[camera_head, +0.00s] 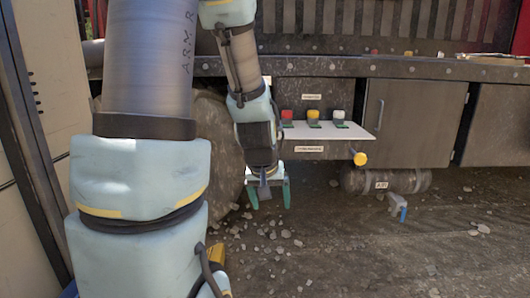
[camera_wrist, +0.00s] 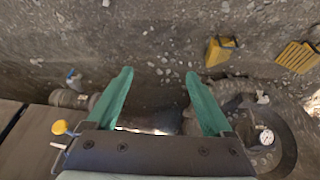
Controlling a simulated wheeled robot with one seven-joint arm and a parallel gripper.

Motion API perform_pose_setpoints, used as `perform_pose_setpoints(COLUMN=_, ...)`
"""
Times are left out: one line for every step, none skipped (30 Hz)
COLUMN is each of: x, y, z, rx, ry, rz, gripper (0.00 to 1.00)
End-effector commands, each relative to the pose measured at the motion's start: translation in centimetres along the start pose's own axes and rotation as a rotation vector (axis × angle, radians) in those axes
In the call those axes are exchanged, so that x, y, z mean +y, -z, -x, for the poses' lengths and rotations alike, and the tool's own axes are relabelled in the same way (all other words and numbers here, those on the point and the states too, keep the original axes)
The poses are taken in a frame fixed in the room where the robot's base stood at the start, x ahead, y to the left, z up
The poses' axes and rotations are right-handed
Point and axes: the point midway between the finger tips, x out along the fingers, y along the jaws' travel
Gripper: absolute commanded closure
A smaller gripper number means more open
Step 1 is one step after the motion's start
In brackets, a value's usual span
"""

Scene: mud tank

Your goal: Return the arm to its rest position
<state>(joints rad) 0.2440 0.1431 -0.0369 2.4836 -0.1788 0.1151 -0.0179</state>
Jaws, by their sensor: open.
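My arm (camera_head: 142,190) comes down from the top left in the head view, with its forearm hanging in front of the vehicle's side. My gripper (camera_head: 268,200) points downward, just below the panel with the coloured knobs. Its two green fingers are spread apart with nothing between them. In the wrist view my gripper (camera_wrist: 160,75) is also open and empty above the gravelly ground. No object touches the fingers in either view.
A white plate (camera_head: 345,132) juts out beside my forearm, below red, yellow and white knobs (camera_head: 313,116). A yellow ball knob (camera_head: 360,159) and an air tank (camera_head: 388,181) with a blue-handled valve sit right. Yellow chocks (camera_wrist: 220,50) and a gauge (camera_wrist: 266,137) show in the wrist view.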

Motion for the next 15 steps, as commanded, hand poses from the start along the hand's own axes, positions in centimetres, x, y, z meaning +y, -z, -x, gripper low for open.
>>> perform_pose_setpoints(x=-1.8, y=-1.4, z=0.9, rx=-0.045, ry=0.021, rz=0.0, gripper=0.15)
perform_pose_setpoints(x=-2.7, y=-2.3, z=1.4, rx=-0.076, ry=0.032, rz=-0.003, gripper=0.15)
perform_pose_setpoints(x=-3.8, y=-3.4, z=2.0, rx=-0.115, ry=0.047, rz=-0.007, gripper=0.15)
perform_pose_setpoints(x=-4.5, y=-4.3, z=2.5, rx=-0.142, ry=0.057, rz=-0.009, gripper=0.15)
perform_pose_setpoints(x=-5.3, y=-5.2, z=2.9, rx=-0.171, ry=0.068, rz=-0.01, gripper=0.15)
perform_pose_setpoints(x=-6.3, y=-6.2, z=3.6, rx=-0.206, ry=0.082, rz=-0.012, gripper=0.15)
perform_pose_setpoints(x=-7.0, y=-7.1, z=4.0, rx=-0.232, ry=0.092, rz=-0.011, gripper=0.15)
perform_pose_setpoints(x=-7.7, y=-7.9, z=4.6, rx=-0.259, ry=0.102, rz=-0.012, gripper=0.15)
perform_pose_setpoints(x=-7.2, y=-7.0, z=5.9, rx=-0.255, ry=0.098, rz=-0.017, gripper=0.15)
perform_pose_setpoints(x=-7.0, y=-6.8, z=6.5, rx=-0.254, ry=0.097, rz=-0.018, gripper=0.15)
perform_pose_setpoints(x=-6.9, y=-6.5, z=7.0, rx=-0.254, ry=0.097, rz=-0.018, gripper=0.15)
perform_pose_setpoints(x=-6.8, y=-6.2, z=7.7, rx=-0.254, ry=0.097, rz=-0.018, gripper=0.15)
perform_pose_setpoints(x=-6.8, y=-6.0, z=8.1, rx=-0.253, ry=0.096, rz=-0.018, gripper=0.15)
perform_pose_setpoints(x=-6.7, y=-5.8, z=8.8, rx=-0.253, ry=0.096, rz=-0.018, gripper=0.15)
perform_pose_setpoints(x=-6.6, y=-5.4, z=9.5, rx=-0.253, ry=0.096, rz=-0.018, gripper=0.15)
